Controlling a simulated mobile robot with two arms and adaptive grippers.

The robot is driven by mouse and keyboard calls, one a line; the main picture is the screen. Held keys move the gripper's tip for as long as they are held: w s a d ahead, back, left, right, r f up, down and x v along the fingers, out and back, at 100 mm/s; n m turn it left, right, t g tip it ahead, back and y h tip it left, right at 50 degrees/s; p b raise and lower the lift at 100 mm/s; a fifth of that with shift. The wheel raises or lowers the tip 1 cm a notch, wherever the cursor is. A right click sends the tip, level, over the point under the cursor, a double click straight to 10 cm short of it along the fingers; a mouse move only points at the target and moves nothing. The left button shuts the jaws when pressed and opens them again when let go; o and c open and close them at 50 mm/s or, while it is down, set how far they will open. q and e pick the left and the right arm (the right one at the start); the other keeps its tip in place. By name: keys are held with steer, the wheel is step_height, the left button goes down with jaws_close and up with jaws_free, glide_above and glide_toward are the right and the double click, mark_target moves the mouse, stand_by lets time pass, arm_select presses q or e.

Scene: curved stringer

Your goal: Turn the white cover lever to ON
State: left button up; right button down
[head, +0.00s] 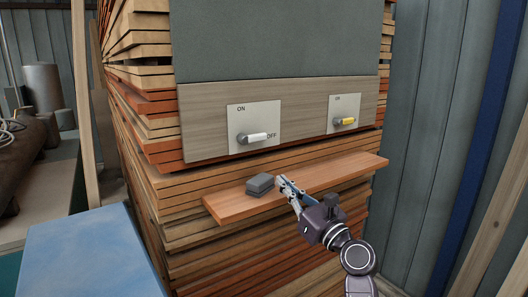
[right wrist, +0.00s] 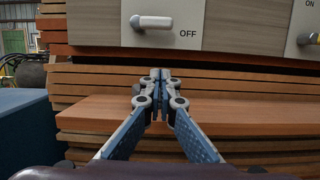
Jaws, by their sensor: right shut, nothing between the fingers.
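The white cover lever (head: 257,137) sits on a pale square plate on a wood-grain panel. Its handle lies sideways, pointing right to the OFF mark; ON is printed above it. It also shows at the top of the right wrist view (right wrist: 154,22), with OFF beside it. My right gripper (head: 283,182) is shut and empty over the wooden shelf, below and a little right of the lever, apart from it. Its closed fingertips show in the right wrist view (right wrist: 160,76), below the lever. My left gripper is not in view.
A second plate to the right bears a yellow lever (head: 345,121). A dark grey block (head: 260,185) lies on the wooden shelf (head: 232,208) near the right fingertips. Stacked boards (head: 200,245) stand behind and below. A blue surface (head: 90,250) is at lower left.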

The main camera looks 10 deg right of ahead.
mark_target(253, 138)
steer(key=p+x, duration=0.1)
steer(key=x, duration=0.9)
steer(key=shift+p, duration=0.35)
step_height(253, 138, up, 3)
steer(key=shift+w+f+p, duration=0.1)
steer(key=shift+f+p, duration=0.1)
steer(key=shift+p, duration=0.75)
steer(key=shift+s+r+p, duration=0.2)
steer(key=shift+r+p, duration=0.15)
steer(key=shift+r, duration=0.4)
steer(key=shift+w+f, duration=0.1)
